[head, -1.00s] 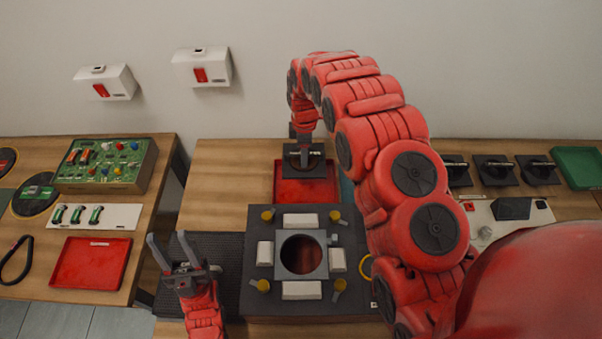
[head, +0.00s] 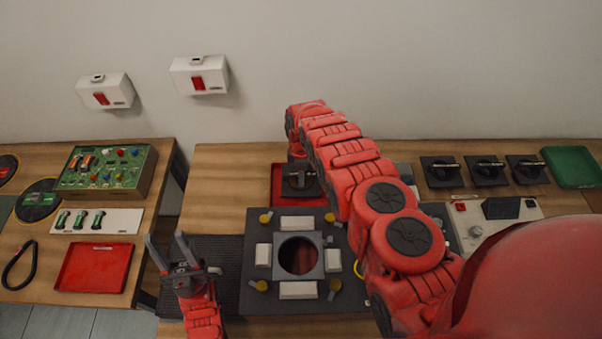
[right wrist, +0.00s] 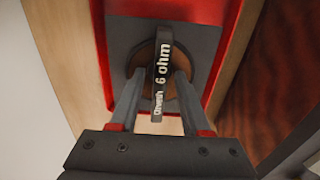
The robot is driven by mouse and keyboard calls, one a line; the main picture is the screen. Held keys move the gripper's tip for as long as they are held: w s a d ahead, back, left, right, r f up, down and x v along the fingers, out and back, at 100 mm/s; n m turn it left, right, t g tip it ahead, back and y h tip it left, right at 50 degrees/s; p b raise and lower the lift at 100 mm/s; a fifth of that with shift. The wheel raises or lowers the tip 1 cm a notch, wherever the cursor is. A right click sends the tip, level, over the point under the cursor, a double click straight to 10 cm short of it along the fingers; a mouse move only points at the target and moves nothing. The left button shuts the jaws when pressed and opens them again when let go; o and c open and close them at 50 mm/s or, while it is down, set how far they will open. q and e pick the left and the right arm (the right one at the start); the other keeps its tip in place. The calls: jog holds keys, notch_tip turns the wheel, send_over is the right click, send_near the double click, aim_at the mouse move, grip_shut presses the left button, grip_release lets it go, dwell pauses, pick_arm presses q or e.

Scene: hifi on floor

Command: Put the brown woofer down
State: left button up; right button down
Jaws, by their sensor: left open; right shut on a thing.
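The brown woofer (right wrist: 173,85) shows in the right wrist view as a dark square plate with a brown round cone and a raised grip bar marked "6 ohm". In the head view its dark plate (head: 299,190) is over the red tray (head: 281,200) at the back; whether it touches the tray floor I cannot tell. My right gripper (right wrist: 158,78) is shut on the woofer's grip bar from above. My left gripper (head: 168,246) is open and empty, left of the speaker box.
The dark speaker box (head: 340,296) with a round opening and several yellow clamps stands in front of the tray. Several dark square units (head: 486,172) and a green tray (head: 573,166) are at right. Another red tray (head: 93,268) lies on the left table.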

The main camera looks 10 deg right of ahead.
dwell(0.3)
jog(key=shift+f, duration=0.15)
jog(key=shift+c, duration=1.8)
grip_release()
jog(key=shift+r, duration=0.25)
notch_tip(320, 180, up, 8)
jog(key=b, duration=0.2)
jog(key=shift+b, duration=0.35)
jog(key=shift+r, duration=1.9)
